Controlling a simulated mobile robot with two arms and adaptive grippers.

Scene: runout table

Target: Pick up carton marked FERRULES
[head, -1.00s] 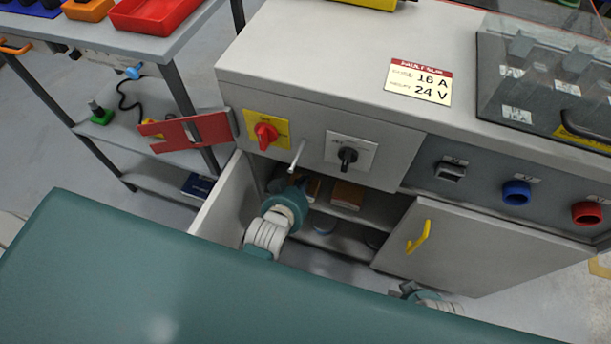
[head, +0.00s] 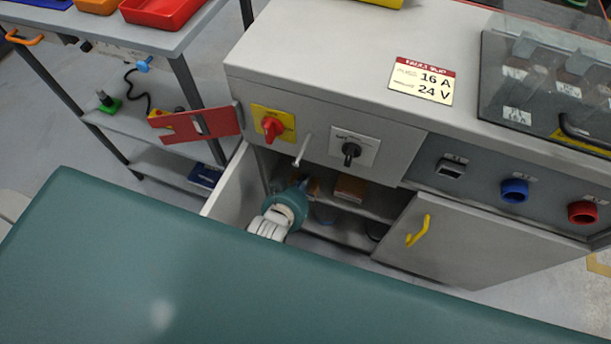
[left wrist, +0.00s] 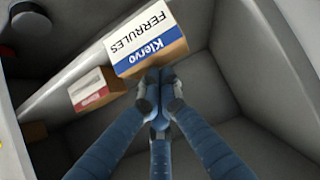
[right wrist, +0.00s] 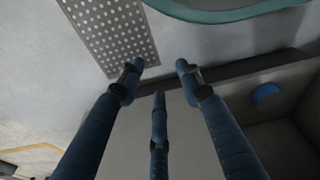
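The carton marked FERRULES (left wrist: 148,40), brown with a white and blue label, is on a shelf inside the cabinet in the left wrist view. My left gripper (left wrist: 158,80) has its fingertips close together at the carton's lower brown face. Whether they grip it or are only in front of it is unclear. In the head view my left gripper (head: 301,186) reaches into the open cabinet, its fingers mostly hidden. My right gripper (right wrist: 158,72) is open and empty in the right wrist view. It does not show in the head view.
A second carton (left wrist: 92,90) with a red and white label sits left of the FERRULES carton. The cabinet door (head: 445,240) with a yellow handle (head: 418,231) stands open. A red lever plate (head: 195,124) sticks out at the left. A shelf trolley (head: 130,125) stands beyond it.

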